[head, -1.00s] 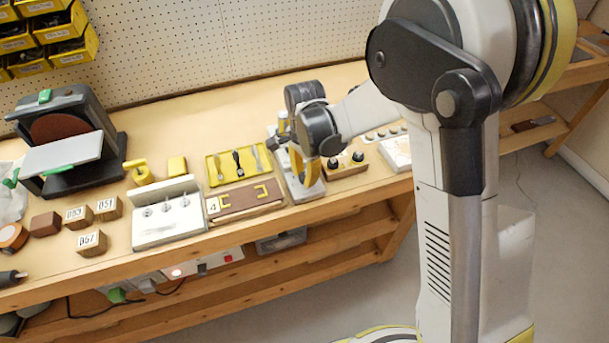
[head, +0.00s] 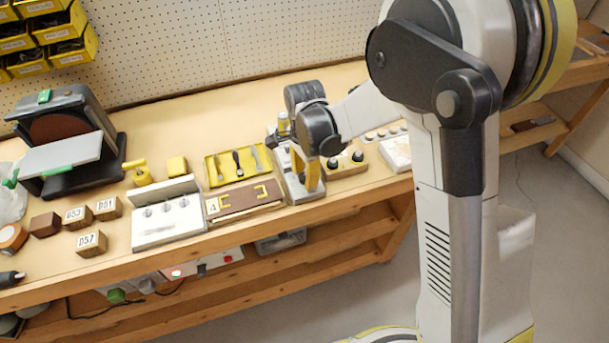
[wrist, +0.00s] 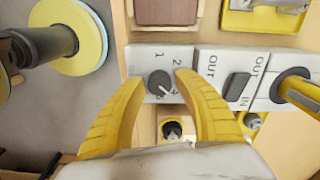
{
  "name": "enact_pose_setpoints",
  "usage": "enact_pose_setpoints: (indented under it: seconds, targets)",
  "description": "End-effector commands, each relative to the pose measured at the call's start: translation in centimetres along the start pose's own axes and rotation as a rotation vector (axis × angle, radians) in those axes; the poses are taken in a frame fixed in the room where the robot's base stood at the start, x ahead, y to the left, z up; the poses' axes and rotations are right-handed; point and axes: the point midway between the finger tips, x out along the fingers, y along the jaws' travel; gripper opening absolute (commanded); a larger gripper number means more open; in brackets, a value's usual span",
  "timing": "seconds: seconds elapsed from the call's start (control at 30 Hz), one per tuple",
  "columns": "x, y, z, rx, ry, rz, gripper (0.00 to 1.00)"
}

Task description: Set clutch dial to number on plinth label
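The clutch dial (wrist: 159,83) is a round black knob on a light grey panel in the wrist view. Its white pointer line points to the lower right. The numbers 1 and 2 show above it; a mark near the pointer's end is partly hidden by the right finger. My gripper (wrist: 161,76) is open, with one yellow finger on each side of the dial and small gaps between. In the head view my gripper (head: 306,172) is over the grey device (head: 300,192). The brown-topped plinth (head: 238,201) to its left bears a label (head: 213,206) reading 4.
A yellow tool tray (head: 233,166), a white block with several knobs (head: 167,215) and numbered wooden blocks (head: 92,243) stand to the left.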

Motion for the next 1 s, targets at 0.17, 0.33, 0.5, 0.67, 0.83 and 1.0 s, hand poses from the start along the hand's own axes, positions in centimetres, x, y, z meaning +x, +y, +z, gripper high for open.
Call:
enact_pose_setpoints:
  seconds: [0.17,0.33,0.5,0.67,0.83,1.0]
  targets:
    - [-0.3,0.0,0.0,-0.001,0.000,0.000,0.37]
    - [-2.8,0.1,0.0,-0.001,0.000,0.000,0.37]
    - [-6.8,0.1,0.0,0.000,0.000,0.000,0.37]
    - [-9.9,0.1,0.0,0.000,0.000,0.000,0.37]
    - [-11.7,0.0,0.0,0.000,0.000,0.000,0.37]
    - [-12.1,0.0,0.0,0.000,0.000,0.000,0.37]
